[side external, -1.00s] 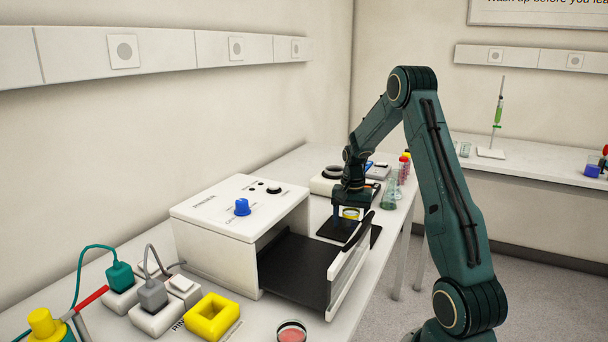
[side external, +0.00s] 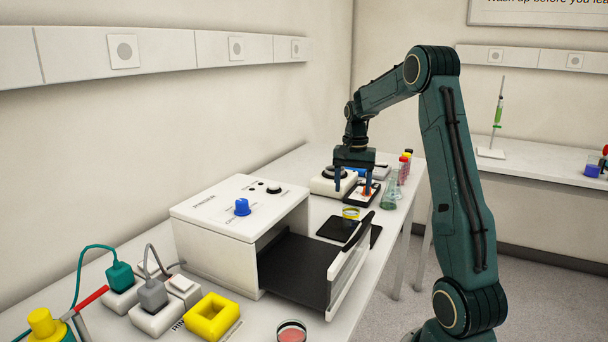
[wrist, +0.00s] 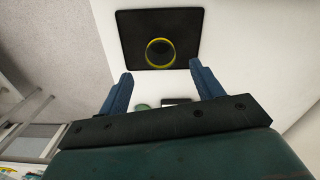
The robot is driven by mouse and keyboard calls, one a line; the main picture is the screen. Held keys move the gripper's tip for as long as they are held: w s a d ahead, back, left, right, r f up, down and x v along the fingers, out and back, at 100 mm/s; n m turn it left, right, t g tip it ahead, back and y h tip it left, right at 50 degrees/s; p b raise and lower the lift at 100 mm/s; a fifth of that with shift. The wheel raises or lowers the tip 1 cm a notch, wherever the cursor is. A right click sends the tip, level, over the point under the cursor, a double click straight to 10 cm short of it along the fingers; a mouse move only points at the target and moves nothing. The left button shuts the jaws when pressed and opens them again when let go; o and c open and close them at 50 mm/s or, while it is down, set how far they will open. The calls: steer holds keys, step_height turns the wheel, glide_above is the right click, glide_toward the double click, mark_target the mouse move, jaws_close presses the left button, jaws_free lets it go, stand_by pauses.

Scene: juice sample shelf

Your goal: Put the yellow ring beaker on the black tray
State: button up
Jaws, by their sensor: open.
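The yellow ring beaker (side external: 351,213) stands on the black tray (side external: 332,231), on the bench behind the white machine. In the wrist view the beaker (wrist: 160,53) sits inside the tray's outline, near the tray's lower edge (wrist: 128,30), with its yellow rim facing the camera. My gripper (side external: 354,188) is above and beyond the beaker, apart from it. In the wrist view its two blue fingers (wrist: 160,80) are spread wide with nothing between them.
The white machine (side external: 230,215) has its door (side external: 350,265) open beside the tray. A glass flask (side external: 390,192) and red-capped tubes (side external: 404,168) stand behind, near the bench edge. A yellow block (side external: 212,317) and a dish (side external: 291,332) lie in front.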

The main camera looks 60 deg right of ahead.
steer(key=shift+r, duration=0.2)
stand_by(0.5)
steer(key=shift+w+a+r, duration=0.1)
steer(key=shift+a+r, duration=0.05)
steer(key=shift+a, duration=0.05)
steer(key=a+r+n+t+h, duration=0.1)
steer(key=a+r+n, duration=0.3)
steer(key=a, duration=0.6)
steer(key=a+r+n+t, duration=0.1)
steer(key=a+r+n, duration=0.3)
steer(key=a, duration=0.5)
steer(key=s+a+n+t+y, duration=0.1)
steer(key=s+a+n+t, duration=0.2)
steer(key=s+a+n, duration=0.4)
steer(key=s+a, duration=0.6)
steer(key=a, duration=0.2)
steer(key=shift+s+a+f+n+t, duration=0.15)
steer(key=shift+a+n+t, duration=0.15)
steer(key=shift+a+n, duration=0.1)
